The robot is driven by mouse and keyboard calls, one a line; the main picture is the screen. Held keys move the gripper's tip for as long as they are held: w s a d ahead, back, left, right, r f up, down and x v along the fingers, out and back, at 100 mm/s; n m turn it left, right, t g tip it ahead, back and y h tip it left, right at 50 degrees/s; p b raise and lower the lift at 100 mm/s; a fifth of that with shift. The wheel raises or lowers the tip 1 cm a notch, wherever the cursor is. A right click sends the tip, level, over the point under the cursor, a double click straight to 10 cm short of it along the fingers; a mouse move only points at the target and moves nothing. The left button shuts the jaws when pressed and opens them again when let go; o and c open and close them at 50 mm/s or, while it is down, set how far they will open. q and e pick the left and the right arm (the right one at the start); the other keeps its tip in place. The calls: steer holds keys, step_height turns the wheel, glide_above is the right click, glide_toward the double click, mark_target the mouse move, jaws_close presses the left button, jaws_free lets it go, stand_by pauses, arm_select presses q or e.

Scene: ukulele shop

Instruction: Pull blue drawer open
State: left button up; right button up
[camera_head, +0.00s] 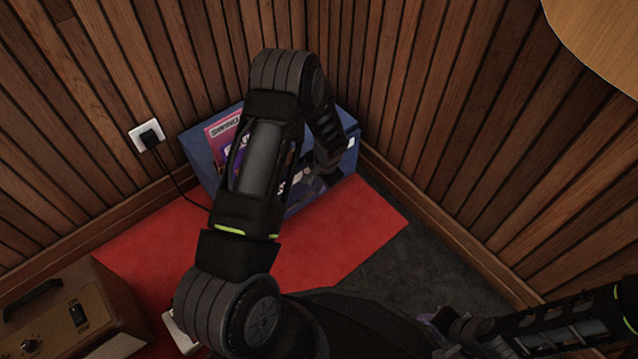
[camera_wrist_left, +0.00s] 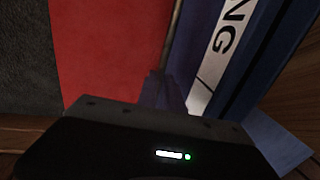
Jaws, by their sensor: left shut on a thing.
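The blue drawer unit (camera_head: 199,158) stands in the wall corner in the head view, largely hidden behind my left arm. Colourful printed covers and white lettering show on it. The left wrist view shows a blue panel (camera_wrist_left: 262,62) close up, with a white strip lettered "NG". My left gripper (camera_head: 328,172) is at the right part of the unit, with its fingers dark and hard to make out. In the left wrist view the jaws (camera_wrist_left: 165,90) are shut on a part of the blue drawer; the exact grip is unclear. My right gripper (camera_head: 455,325) is low at the right, away from the unit, its jaws unclear.
Wood-slat walls close in behind and at the right. A red mat (camera_head: 355,232) lies on dark carpet. A brown amplifier (camera_head: 85,305) stands lower left. A black plug (camera_head: 149,138) with a cable is in the left wall socket. A round wooden top (camera_head: 600,40) juts in upper right.

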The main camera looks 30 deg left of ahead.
arm_select(q)
jaws_close()
stand_by(1.0)
